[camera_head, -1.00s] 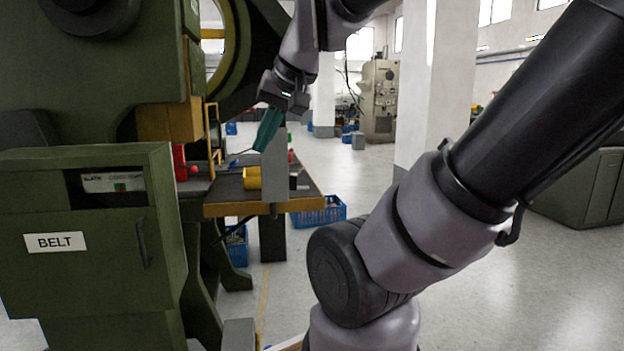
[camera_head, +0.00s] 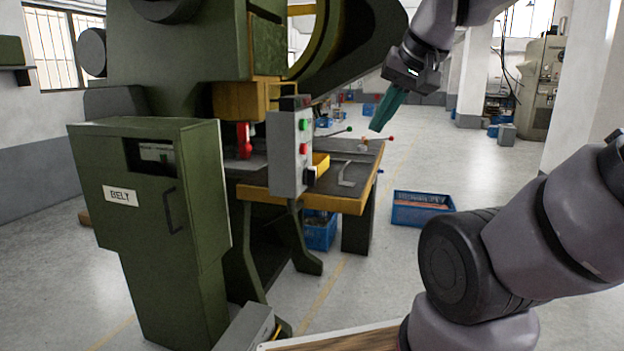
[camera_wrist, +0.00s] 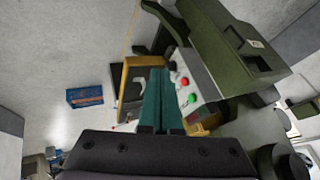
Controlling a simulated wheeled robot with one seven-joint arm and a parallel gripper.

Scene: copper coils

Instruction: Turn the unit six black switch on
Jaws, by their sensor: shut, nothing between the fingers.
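A grey control box (camera_head: 280,160) stands upright at the front of the green press. A green button and a red button are on its right-hand face, with a dark switch-like part (camera_head: 310,176) below them. The box also shows in the wrist view (camera_wrist: 208,82); the small black part (camera_wrist: 172,66) there is hard to make out. No unit six label is readable. My gripper (camera_head: 377,127) has teal fingers, shut and empty. It points down, above and right of the box in the head view, apart from it. In the wrist view the fingers cover part of the work table.
The green press cabinet marked BELT (camera_head: 150,190) stands left of the box. A work table (camera_head: 345,200) with an orange edge, a yellow bin and levers lies behind it. A blue crate (camera_head: 422,214) sits on the floor to the right. Open floor lies around the crate.

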